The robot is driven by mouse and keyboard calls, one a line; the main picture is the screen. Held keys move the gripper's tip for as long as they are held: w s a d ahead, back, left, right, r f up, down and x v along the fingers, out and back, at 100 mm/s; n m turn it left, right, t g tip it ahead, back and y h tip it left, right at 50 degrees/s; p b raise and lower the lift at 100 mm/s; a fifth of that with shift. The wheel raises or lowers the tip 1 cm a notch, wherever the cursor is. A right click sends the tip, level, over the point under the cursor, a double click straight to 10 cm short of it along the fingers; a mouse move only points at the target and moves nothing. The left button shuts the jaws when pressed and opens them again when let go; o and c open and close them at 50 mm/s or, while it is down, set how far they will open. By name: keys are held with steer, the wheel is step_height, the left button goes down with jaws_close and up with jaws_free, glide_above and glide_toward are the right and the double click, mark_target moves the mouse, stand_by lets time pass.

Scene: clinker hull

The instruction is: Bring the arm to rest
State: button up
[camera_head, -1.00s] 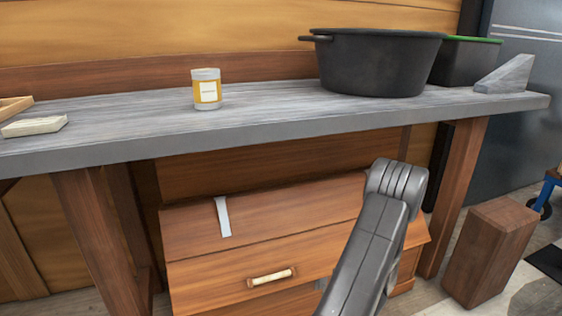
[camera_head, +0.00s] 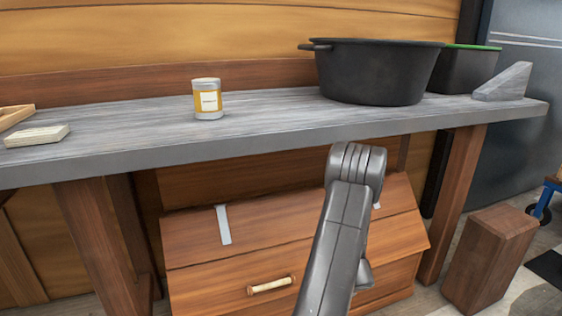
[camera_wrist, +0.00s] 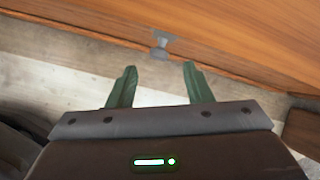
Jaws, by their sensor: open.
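My gripper (camera_wrist: 160,88) shows in the wrist view with its two green fingers apart and nothing between them. Past the fingertips are the pale floor and the lower edge of a wooden front with a small grey metal fitting (camera_wrist: 160,45). In the head view my grey arm rises in front of the wooden chest, its upper bend just below the bench edge. My gripper is not visible in the head view.
A grey bench (camera_head: 270,122) carries a yellow-labelled tin (camera_head: 207,100), a black pot (camera_head: 372,75), a grey wedge (camera_head: 503,83) and a pale block (camera_head: 37,136). Under it stands a wooden chest (camera_head: 195,245). A wooden block (camera_head: 488,258) stands on the floor at right.

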steer(key=shift+w+r+g+h+p, duration=0.2)
steer(key=shift+r+g+h+p, duration=0.15)
steer(key=shift+g+p, duration=0.55)
steer(key=shift+r, duration=0.1)
